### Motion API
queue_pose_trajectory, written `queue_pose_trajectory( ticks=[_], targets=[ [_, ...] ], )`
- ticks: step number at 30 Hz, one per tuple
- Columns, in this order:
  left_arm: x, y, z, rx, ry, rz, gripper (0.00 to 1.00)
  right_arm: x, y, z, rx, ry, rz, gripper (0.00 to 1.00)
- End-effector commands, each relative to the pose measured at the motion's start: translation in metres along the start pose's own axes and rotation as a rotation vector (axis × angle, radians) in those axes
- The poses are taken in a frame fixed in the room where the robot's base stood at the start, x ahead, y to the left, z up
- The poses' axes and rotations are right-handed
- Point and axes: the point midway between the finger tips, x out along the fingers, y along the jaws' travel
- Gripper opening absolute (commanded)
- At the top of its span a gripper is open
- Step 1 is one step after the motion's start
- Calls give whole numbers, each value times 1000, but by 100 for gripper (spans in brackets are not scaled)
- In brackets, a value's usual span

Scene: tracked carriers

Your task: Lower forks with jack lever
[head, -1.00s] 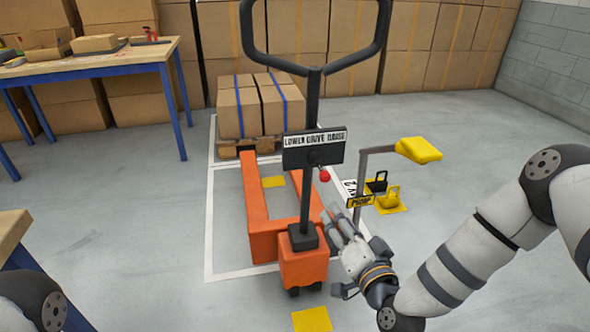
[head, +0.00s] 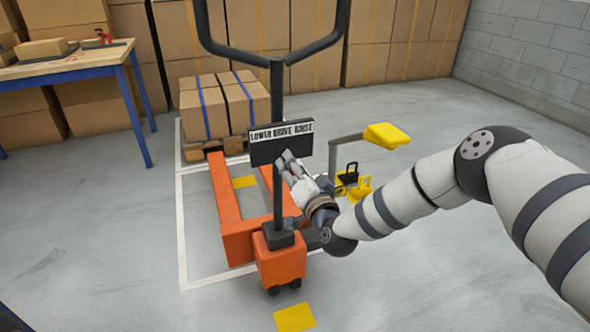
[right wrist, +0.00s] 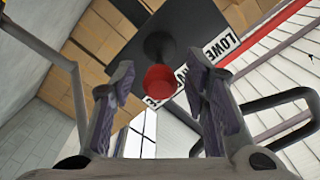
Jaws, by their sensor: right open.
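The orange pallet jack (head: 280,262) stands on the floor, its forks (head: 225,190) reaching back to a pallet (head: 202,152) of strapped boxes. Its black control panel (head: 262,152) is labelled LOWER DRIVE RAISE. In the right wrist view the jack lever's red knob (right wrist: 160,80) sits on a black stem in front of the panel, between my right fingers, with no clear contact. My right gripper (head: 288,158) is open at the panel's lower edge and hides the knob in the head view. My left gripper is out of view.
A yellow-topped pump lever (head: 387,135) stands right of the jack, behind my right arm. The jack's black loop handle (head: 272,62) rises above the panel. A workbench (head: 70,68) is at the left, and stacked cartons line the back. Floor left of the jack is clear.

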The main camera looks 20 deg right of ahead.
Motion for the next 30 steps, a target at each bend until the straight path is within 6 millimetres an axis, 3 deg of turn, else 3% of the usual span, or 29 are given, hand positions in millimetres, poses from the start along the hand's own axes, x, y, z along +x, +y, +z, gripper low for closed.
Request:
queue_pose_trajectory(
  ticks=[2,7,17,30],
  targets=[
    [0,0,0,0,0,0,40,0,0,0,0,0,0,37],
    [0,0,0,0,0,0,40,0,0,0,0,0,0,0],
    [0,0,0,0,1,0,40,-1,-2,2,0,12,13,0],
    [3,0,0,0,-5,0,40,2,-17,19,0,188,188,0]
  ],
)
